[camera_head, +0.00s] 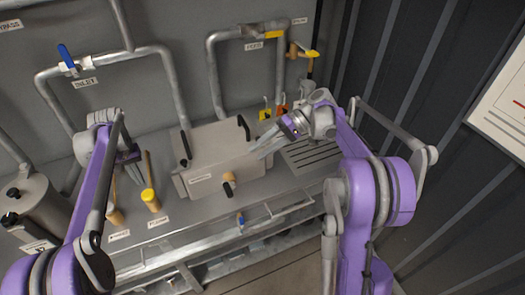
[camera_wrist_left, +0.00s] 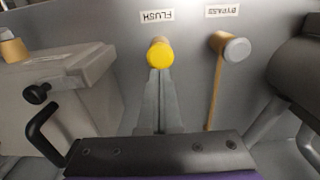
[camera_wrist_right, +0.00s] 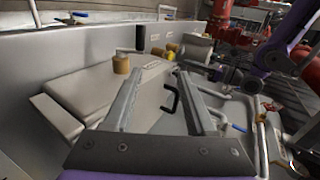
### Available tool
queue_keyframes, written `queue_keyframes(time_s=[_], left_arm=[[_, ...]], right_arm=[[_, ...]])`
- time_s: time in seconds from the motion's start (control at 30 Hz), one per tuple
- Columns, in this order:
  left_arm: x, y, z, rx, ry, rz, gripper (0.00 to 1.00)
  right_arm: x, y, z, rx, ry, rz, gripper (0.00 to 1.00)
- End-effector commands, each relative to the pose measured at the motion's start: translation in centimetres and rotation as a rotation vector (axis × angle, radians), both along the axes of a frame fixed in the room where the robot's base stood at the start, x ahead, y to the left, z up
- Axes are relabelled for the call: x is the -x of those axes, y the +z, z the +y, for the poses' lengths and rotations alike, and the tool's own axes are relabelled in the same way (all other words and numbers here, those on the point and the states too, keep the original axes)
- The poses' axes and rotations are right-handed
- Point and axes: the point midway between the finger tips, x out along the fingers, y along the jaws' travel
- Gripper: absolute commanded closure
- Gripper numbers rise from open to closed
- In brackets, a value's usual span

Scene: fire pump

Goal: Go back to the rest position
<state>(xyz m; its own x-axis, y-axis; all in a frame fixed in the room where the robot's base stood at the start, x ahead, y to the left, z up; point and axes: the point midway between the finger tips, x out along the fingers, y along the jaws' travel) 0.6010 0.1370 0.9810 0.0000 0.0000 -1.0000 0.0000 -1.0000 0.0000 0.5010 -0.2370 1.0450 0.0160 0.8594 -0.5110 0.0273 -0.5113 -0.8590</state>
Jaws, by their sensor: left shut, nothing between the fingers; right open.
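My left gripper (camera_head: 137,180) is over the left part of the grey bench, beside a yellow-capped handle (camera_head: 151,199). In the left wrist view its fingers (camera_wrist_left: 160,80) are together with nothing between them. They point at the yellow cap (camera_wrist_left: 160,53) by the FLUSH label; whether they touch it is unclear. My right gripper (camera_head: 262,150) is at the right side of the grey box (camera_head: 215,165), above the bench. In the right wrist view its fingers (camera_wrist_right: 158,85) are apart and empty, with the box and its black handle (camera_wrist_right: 171,99) beyond.
A handle with a grey cap (camera_wrist_left: 237,50) stands by the BYPASS label. Pipes (camera_head: 150,50) with a blue valve lever (camera_head: 66,56) run along the back panel. A metal canister (camera_head: 35,200) stands at left. A ribbed dark wall (camera_head: 440,90) closes the right side.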

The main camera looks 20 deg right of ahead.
Motion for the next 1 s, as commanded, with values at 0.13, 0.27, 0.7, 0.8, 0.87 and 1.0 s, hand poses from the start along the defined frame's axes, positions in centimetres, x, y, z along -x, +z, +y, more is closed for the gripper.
queue_keyframes(time_s=[0.13,0.27,0.7,0.8,0.87,1.0], left_arm=[[0.1,-0.1,0.0,0.000,0.000,0.001,1.00],[0.1,-0.1,0.0,0.000,0.000,0.001,1.00],[5.4,3.8,1.1,0.004,0.001,-0.089,1.00],[8.8,5.1,1.6,0.006,0.001,-0.142,1.00],[11.0,5.7,1.9,0.007,0.001,-0.173,1.00],[16.2,6.2,2.5,0.008,0.001,-0.245,1.00]], right_arm=[[0.0,-0.1,0.0,0.000,-0.001,0.001,0.44],[0.0,-0.1,0.0,0.000,-0.001,0.001,0.44],[4.0,0.1,4.4,0.209,-0.061,0.031,0.44],[6.6,-0.3,6.0,0.330,-0.097,0.026,0.44],[8.2,-0.7,6.7,0.400,-0.117,0.017,0.44],[12.2,-1.8,7.6,0.562,-0.163,-0.030,0.44]])
